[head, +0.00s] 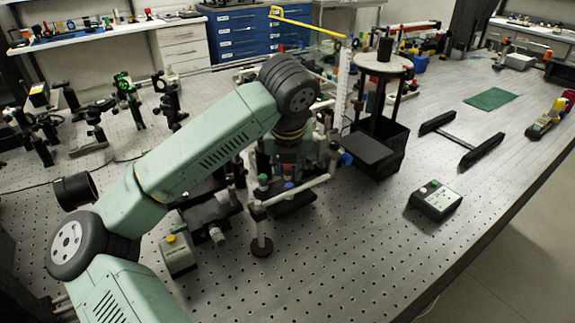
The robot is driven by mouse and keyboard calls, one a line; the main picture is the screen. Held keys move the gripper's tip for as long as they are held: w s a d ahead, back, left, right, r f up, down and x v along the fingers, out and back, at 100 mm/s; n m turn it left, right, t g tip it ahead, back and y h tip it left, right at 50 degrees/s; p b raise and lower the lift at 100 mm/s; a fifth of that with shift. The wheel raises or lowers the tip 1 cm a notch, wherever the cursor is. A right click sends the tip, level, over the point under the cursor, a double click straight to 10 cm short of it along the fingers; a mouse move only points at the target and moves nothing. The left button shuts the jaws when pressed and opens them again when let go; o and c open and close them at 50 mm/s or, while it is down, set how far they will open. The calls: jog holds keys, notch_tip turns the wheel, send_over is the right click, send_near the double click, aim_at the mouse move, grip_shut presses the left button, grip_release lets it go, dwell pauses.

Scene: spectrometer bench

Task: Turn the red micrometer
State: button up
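I cannot make out a red micrometer in the head view. My arm crosses the middle of the picture, and its end points down into a cluster of optical mounts on the bench. My gripper is at the bottom of that wrist, among dark parts, and its fingers cannot be told apart from the mounts. Small knobs show around it: a green knob (263,178), a blue knob (289,185) and a larger blue knob (346,159). A pale cylinder (217,235) sticks out from a dark stage (207,209) left of the cluster.
The perforated bench (330,260) is clear at the front. A grey-green box with a yellow button (179,256) stands near my arm. Several optic posts (128,95) stand left.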

grip_shut()
jog(key=shift+f+m+b, duration=0.15)
jog(key=shift+m+b, duration=0.25)
jog(key=shift+b, duration=0.3)
jog(key=shift+f+m+h+b, duration=0.1)
jog(key=shift+m+h+b, duration=0.4)
jog(key=shift+b, duration=0.4)
jog(key=m+h+b, duration=0.1)
jog(key=m+b, duration=0.2)
jog(key=shift+m+g, duration=0.3)
jog(key=shift+m, duration=0.1)
jog(key=m, duration=0.1)
jog(key=m+h, duration=0.1)
jog(key=m, duration=0.1)
jog(key=m+g+b, duration=0.1)
jog(key=shift+r, duration=0.25)
jog(key=shift+m+g+h, duration=0.35)
jog(key=shift+m+g, duration=0.05)
jog(key=shift+m, duration=0.85)
jog(key=shift+m+g+h, duration=0.35)
jog(key=shift+m+g, duration=0.05)
jog(key=shift+m, duration=0.85)
jog(key=shift+o, duration=1.5)
grip_release()
